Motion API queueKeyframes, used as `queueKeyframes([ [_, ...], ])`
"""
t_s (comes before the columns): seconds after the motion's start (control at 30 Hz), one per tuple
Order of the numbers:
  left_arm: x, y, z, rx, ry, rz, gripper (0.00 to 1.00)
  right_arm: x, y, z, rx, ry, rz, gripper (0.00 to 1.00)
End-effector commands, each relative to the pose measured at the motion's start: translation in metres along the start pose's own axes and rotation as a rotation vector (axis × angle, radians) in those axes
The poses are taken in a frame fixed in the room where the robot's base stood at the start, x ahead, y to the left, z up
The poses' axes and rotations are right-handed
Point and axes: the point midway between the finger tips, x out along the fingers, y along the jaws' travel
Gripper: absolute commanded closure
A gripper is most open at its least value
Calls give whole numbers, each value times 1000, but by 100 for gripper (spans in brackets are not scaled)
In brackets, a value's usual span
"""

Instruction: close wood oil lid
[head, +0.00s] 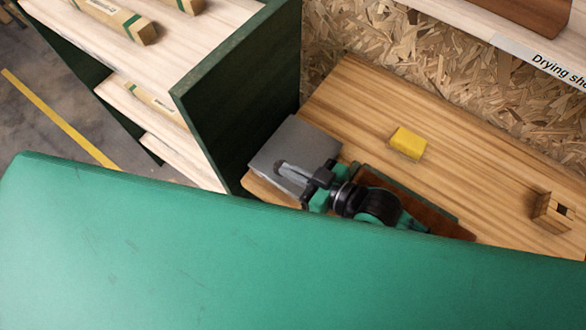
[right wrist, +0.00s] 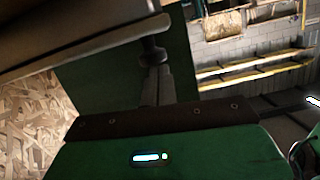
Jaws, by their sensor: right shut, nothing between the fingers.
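A flat grey square panel (head: 290,147), which may be the wood oil lid, is at the left end of the wooden worktop. A dark-rimmed tray-like thing with a brown inside (head: 446,219) lies to its right, partly hidden by my right arm; I cannot tell if the two are joined. My right gripper (head: 281,167) is shut and empty, its fingers over the grey panel's lower part. Whether they touch it cannot be told. The shut fingers also show in the right wrist view (right wrist: 156,84). My left gripper is out of view.
A yellow block (head: 408,143) and a small wooden block with a notch (head: 553,213) stand on the wooden worktop (head: 480,170). A dark green upright panel (head: 240,95) borders it on the left, beside shelves with boxes. A large green surface fills the foreground.

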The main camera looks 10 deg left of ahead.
Motion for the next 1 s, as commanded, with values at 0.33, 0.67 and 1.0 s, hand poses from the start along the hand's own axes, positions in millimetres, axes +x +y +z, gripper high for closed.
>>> queueKeyframes([
  [0.33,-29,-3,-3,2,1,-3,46,-4,2,-28,1,-2,4,100],
  [0.67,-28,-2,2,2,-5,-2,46,-39,5,-37,0,-1,8,100],
  [1.0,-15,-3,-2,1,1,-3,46,-89,3,-38,0,0,7,100],
])
